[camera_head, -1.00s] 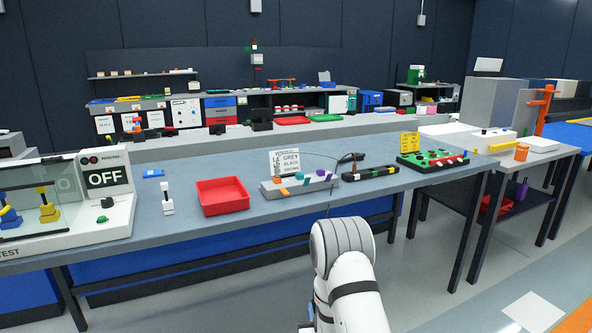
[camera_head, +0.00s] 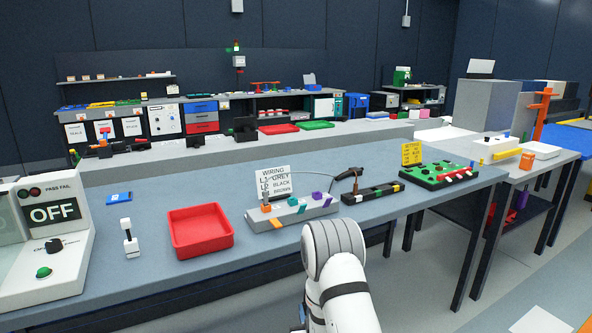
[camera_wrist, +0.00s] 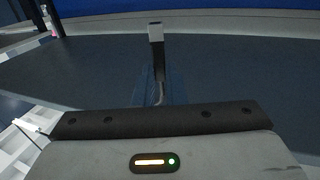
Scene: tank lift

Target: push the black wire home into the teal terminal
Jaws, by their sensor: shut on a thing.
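The teal terminal (camera_head: 292,201) is on a pale block with orange and purple parts in the head view. A black piece (camera_head: 347,172) with a thin dark line to its left stands by a dark strip, right of that block; I cannot tell whether it is the black wire. My gripper is not seen in the head view. In the wrist view, a dark narrow piece (camera_wrist: 157,50) with a pale tip rises beyond my gripper's body. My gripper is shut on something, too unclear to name. No terminal shows in the wrist view.
A wiring card (camera_head: 273,182) stands behind the terminal block. A red tray (camera_head: 200,250) is to its left, a dark strip (camera_head: 372,194) and a green board (camera_head: 437,173) to its right. Bare bench lies in front of the block. The bench's front edge is near my arm.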

